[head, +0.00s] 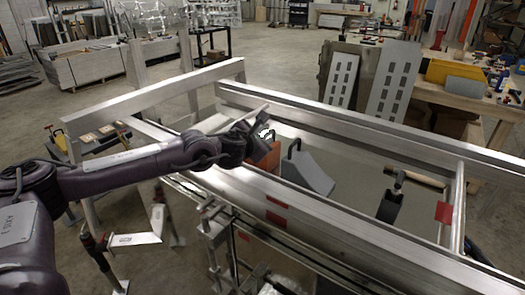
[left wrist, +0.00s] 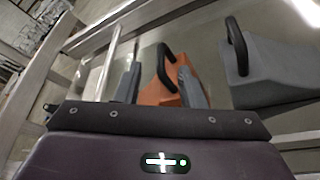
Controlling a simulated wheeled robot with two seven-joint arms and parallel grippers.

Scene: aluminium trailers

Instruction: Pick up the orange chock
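The orange chock (head: 268,160) stands inside the aluminium trailer frame, partly hidden behind my left gripper (head: 264,134) in the head view. In the left wrist view, the orange chock (left wrist: 156,94) and its black loop handle (left wrist: 164,60) show between the two grey fingers of my left gripper (left wrist: 160,72). The fingers are apart, with the handle nearer the right one. I cannot tell whether a finger touches the chock. A grey chock (head: 308,174) with a black handle stands just to its right; it also shows in the wrist view (left wrist: 275,70). My right gripper is not in view.
Aluminium rails (head: 350,120) border the trailer bed. A black holder (head: 390,207) and a wooden-handled hammer (head: 421,179) are at its right. Slotted panels (head: 393,78) lean beyond the far rail. A cluttered workbench (head: 470,97) stands at back right.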

